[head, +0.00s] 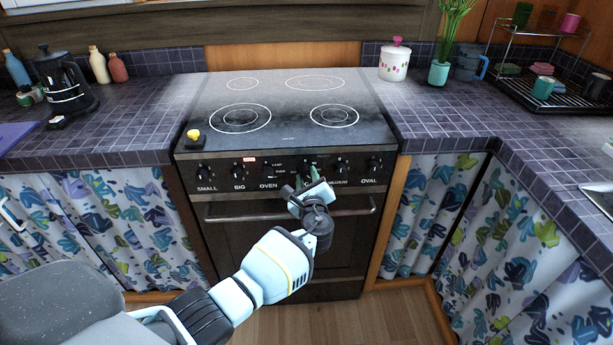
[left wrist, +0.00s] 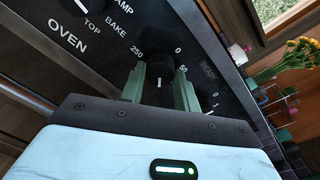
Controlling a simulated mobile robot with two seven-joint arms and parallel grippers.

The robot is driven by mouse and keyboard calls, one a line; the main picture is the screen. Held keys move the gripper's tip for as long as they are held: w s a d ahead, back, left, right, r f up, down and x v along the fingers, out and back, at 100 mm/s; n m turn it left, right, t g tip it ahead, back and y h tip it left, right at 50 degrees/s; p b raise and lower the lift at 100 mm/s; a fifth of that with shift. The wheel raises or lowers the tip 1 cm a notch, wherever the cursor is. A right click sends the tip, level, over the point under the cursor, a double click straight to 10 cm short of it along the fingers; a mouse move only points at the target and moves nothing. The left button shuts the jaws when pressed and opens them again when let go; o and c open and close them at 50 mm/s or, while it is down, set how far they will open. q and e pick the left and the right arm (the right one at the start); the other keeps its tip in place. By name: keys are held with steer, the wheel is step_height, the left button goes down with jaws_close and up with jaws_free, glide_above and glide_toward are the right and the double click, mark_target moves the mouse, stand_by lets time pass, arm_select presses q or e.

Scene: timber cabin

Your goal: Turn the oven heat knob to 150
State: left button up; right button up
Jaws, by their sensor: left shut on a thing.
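The oven stove (head: 285,240) has a row of black knobs along its front panel. My left gripper (head: 310,172) is at the panel, between the OVEN knob (head: 268,170) and the knobs at the right. In the left wrist view its two green fingers (left wrist: 161,80) are shut on the black oven heat knob (left wrist: 160,68), one on each side. The numbers 250, 0 and 50 show around this knob; the other numbers are hidden by the gripper. A small pale mark shows on the knob between the fingers. In the head view the gripper mostly hides this knob.
The oven handle (head: 225,217) runs across the door just below the knobs, near my left wrist. A yellow-topped black timer-like object (head: 194,138) sits on the cooktop's front left corner. The rest of the cooktop (head: 285,115) is clear. Patterned curtains (head: 430,215) hang on both sides.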

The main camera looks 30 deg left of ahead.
arm_select(q)
steer(key=shift+m+p, duration=0.3)
steer(key=shift+m, duration=0.9)
arm_select(e)
steer(key=shift+w+r, duration=0.15)
steer(key=shift+r, duration=0.3)
arm_select(q)
steer(key=shift+f, duration=0.1)
steer(key=o, duration=1)
steer(key=shift+s, duration=0.1)
arm_select(e)
steer(key=shift+r, duration=0.1)
arm_select(q)
steer(key=p+v, duration=0.1)
steer(key=v, duration=0.6)
steer(key=shift+s+d+p, duration=0.25)
steer(key=shift+s+p, duration=0.05)
arm_select(e)
steer(key=shift+w+r, duration=0.3)
steer(key=shift+r, duration=0.5)
